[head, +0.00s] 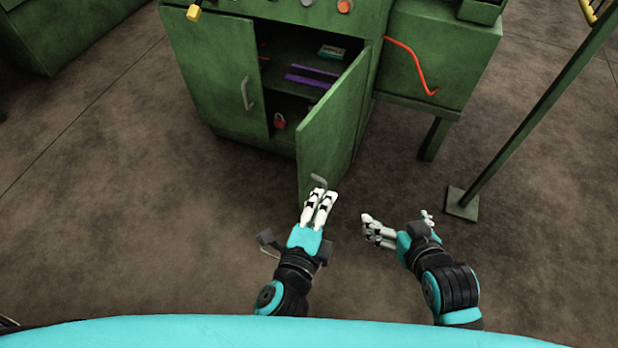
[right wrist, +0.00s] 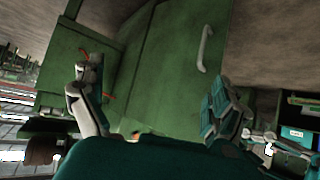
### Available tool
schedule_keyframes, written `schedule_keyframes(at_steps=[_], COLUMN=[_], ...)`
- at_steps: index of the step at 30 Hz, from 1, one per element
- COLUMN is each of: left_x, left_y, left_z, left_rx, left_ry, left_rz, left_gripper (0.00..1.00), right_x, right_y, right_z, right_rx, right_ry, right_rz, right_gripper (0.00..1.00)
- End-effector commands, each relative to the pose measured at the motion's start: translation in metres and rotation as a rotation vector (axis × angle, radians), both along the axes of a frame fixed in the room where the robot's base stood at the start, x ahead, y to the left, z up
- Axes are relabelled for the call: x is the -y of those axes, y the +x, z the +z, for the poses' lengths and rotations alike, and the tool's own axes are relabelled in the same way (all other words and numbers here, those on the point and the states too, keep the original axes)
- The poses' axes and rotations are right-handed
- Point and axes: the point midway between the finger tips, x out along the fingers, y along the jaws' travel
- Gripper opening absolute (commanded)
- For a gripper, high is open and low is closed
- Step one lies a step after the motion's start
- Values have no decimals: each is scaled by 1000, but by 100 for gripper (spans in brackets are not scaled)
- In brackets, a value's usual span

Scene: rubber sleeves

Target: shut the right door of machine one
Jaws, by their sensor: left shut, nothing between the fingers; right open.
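The right door (head: 335,125) of the green machine (head: 285,22) stands open in the head view, swung out towards me. Its grey handle (head: 319,181) is at the door's near edge. My left gripper (head: 320,194) is shut and empty, its fingertips right at the handle and near edge; I cannot tell whether they touch. My right gripper (head: 398,222) is open and empty, to the right of the door and apart from it. In the right wrist view a green door panel with a pale handle (right wrist: 205,48) shows beyond the open fingers (right wrist: 155,105).
The left door (head: 215,75) is shut. Purple items (head: 310,77) and a small box (head: 331,52) lie inside the cabinet. The floor (head: 130,200) in front is clear.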

Motion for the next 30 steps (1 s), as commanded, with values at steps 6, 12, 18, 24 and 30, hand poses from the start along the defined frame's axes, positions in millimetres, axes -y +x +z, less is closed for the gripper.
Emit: schedule_keyframes(at_steps=[6,12,18,24,30], left_x=[-7,-3,7,17,-9], left_y=[0,19,59,99,111], left_z=[32,40,39,38,37], left_rx=[144,155,154,153,151], left_ry=[61,66,67,64,68], left_rz=[26,26,27,27,27], left_gripper=[0,0,0,0,0], right_x=[1,5,10,9,11], right_y=[-6,-16,-29,-26,-32], right_z=[22,19,6,8,3], right_rx=[69,1,-87,-67,-107], right_ry=[13,-3,-22,-18,-26], right_rz=[0,-5,-11,-9,-12], right_gripper=[100,100,100,100,100])
